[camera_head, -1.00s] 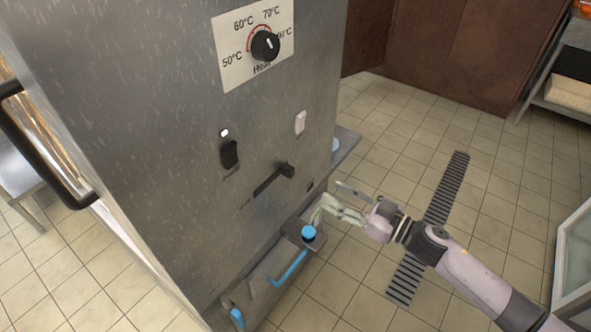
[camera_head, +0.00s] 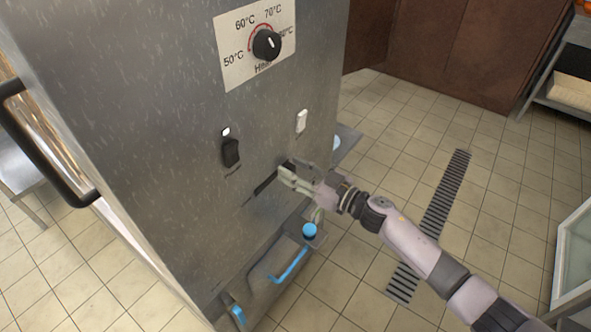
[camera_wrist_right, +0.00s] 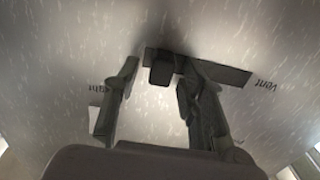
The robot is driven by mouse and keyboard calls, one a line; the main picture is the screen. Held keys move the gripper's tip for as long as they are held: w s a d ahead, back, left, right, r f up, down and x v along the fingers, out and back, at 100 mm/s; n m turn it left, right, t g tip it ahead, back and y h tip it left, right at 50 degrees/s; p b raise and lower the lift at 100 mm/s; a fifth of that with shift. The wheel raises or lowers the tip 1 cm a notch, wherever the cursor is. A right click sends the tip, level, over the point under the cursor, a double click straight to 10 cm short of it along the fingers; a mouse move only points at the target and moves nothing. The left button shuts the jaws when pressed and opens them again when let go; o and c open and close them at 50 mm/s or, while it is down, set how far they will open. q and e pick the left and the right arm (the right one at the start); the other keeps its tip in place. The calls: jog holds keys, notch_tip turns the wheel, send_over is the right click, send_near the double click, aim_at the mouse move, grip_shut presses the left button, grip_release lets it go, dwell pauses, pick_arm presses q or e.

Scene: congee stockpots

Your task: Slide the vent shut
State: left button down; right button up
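The vent is a dark slot (camera_head: 265,187) in the steel cabinet front, with a small black slider knob (camera_head: 286,166) at its upper right end. In the right wrist view the slot (camera_wrist_right: 235,76) runs right from the knob (camera_wrist_right: 160,72), with an upside-down "Vent" label near its far end. My right gripper (camera_head: 284,174) is at the knob, partly covering it. In the wrist view its fingers (camera_wrist_right: 156,68) are apart, with the knob between the tips, closer to the right finger. Contact cannot be told. My left gripper is not in view.
A black switch (camera_head: 231,152) and a white switch (camera_head: 301,121) sit above the slot, and a heat dial (camera_head: 266,45) higher up. Below, a blue knob (camera_head: 309,231) and a blue-edged handle (camera_head: 290,266) stick out. Open tiled floor lies to the right.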

jog(key=shift+c, duration=0.4)
grip_shut()
dwell(0.4)
